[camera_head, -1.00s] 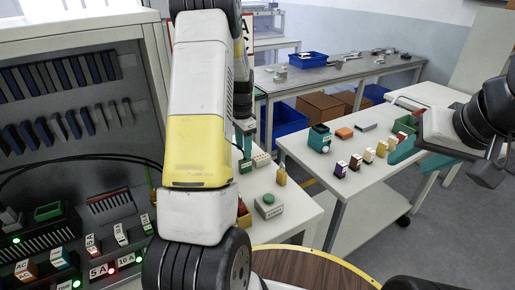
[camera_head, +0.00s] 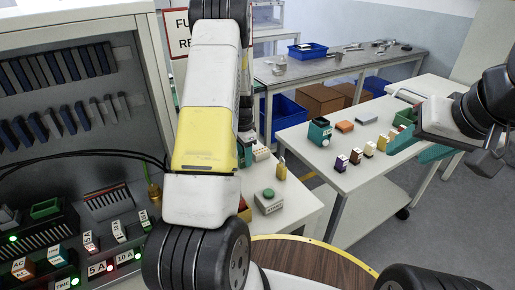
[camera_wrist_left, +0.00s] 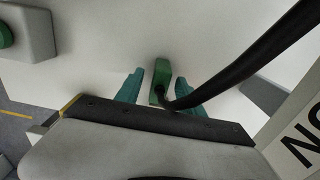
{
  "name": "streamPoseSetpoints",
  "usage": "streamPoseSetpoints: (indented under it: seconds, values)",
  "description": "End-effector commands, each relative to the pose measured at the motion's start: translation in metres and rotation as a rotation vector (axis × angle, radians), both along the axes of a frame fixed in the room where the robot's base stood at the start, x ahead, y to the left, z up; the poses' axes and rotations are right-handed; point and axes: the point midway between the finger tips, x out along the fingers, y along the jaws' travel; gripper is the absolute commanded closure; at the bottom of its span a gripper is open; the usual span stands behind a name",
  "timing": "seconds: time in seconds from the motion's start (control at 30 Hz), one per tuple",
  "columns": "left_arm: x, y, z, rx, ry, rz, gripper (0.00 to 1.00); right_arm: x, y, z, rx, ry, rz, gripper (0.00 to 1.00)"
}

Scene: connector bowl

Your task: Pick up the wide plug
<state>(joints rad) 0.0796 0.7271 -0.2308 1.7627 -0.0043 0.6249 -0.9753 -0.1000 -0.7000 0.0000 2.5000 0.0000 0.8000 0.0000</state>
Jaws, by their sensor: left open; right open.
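A green plug (camera_wrist_left: 161,78) on a thick black cable (camera_wrist_left: 240,65) shows in the left wrist view, over a white surface. It is between the two teal fingers of my left gripper (camera_wrist_left: 160,88), which is open, with gaps on both sides. I cannot tell its width from this angle. In the head view my left arm hides this gripper and the plug. My right gripper (camera_head: 418,146) is open and empty at the right, over the white side table.
A panel with lit modules (camera_head: 85,240) stands at the left. A box with a green button (camera_head: 268,201) is on the near white bench. Several small blocks (camera_head: 355,157) and a teal device (camera_head: 319,132) stand on the side table (camera_head: 345,180). A round wooden top (camera_head: 300,262) is in front.

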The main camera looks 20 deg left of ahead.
Motion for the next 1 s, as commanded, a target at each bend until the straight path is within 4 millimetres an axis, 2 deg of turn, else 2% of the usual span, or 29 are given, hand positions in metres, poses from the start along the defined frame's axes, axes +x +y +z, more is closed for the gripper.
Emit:
streamPoseSetpoints:
  seconds: [0.07, 0.1, 0.3, 0.33, 0.7, 0.83, 1.0]
  values:
    - [0.000, 0.000, 0.000, 0.000, 0.000, 0.000, 0.55, 0.000, 0.000, 0.000, 0.000, 0.000, 0.000, 0.51]
    - [0.000, 0.000, 0.000, 0.000, 0.000, 0.000, 0.58, 0.000, 0.000, 0.000, 0.000, 0.000, 0.000, 0.51]
    - [0.000, 0.000, 0.001, 0.000, 0.000, 0.000, 0.98, 0.000, 0.000, 0.000, 0.000, 0.000, 0.000, 0.51]
    - [0.000, 0.000, 0.001, 0.000, 0.000, 0.000, 1.00, 0.000, 0.000, 0.000, 0.000, 0.000, 0.000, 0.51]
    - [0.000, 0.000, 0.005, 0.000, -0.001, 0.001, 1.00, 0.000, 0.000, 0.000, 0.000, 0.000, 0.000, 0.51]
    - [0.001, 0.000, 0.024, 0.000, -0.005, 0.001, 1.00, 0.000, 0.000, 0.000, 0.000, 0.000, 0.000, 0.51]
    - [0.001, 0.000, 0.060, 0.000, -0.005, 0.000, 1.00, 0.000, 0.000, 0.000, 0.000, 0.000, 0.000, 0.51]
